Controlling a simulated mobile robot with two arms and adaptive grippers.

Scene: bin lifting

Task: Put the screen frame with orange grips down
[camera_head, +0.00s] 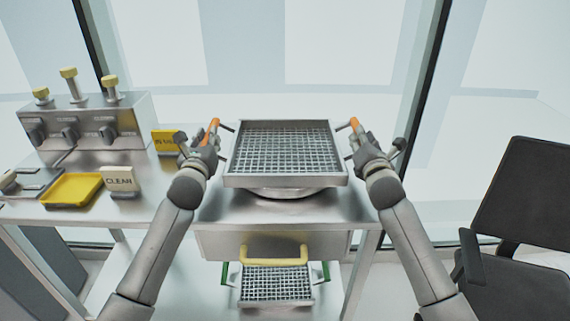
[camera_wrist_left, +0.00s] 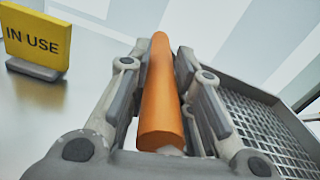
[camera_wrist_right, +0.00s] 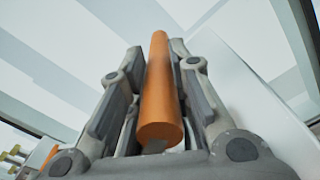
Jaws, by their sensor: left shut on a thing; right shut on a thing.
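The screen frame with orange grips (camera_head: 286,181) is a square grey metal frame with a wire mesh, seen in the middle of the head view. My left gripper (camera_head: 204,145) is shut on its left orange grip, which also fills the middle of the left wrist view (camera_wrist_left: 160,100). My right gripper (camera_head: 364,142) is shut on its right orange grip, which shows in the right wrist view (camera_wrist_right: 160,95). The frame looks level and sits over a round metal base (camera_head: 287,193). I cannot tell whether it touches that base.
A second screen frame with green grips (camera_head: 275,284) is on the lower shelf, below a yellow handle. Left on the bench are a knob panel (camera_head: 90,125), a yellow tray (camera_head: 72,190), a CLEAN sign (camera_head: 120,181) and an IN USE sign (camera_head: 166,142). A black chair (camera_head: 525,195) stands right.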

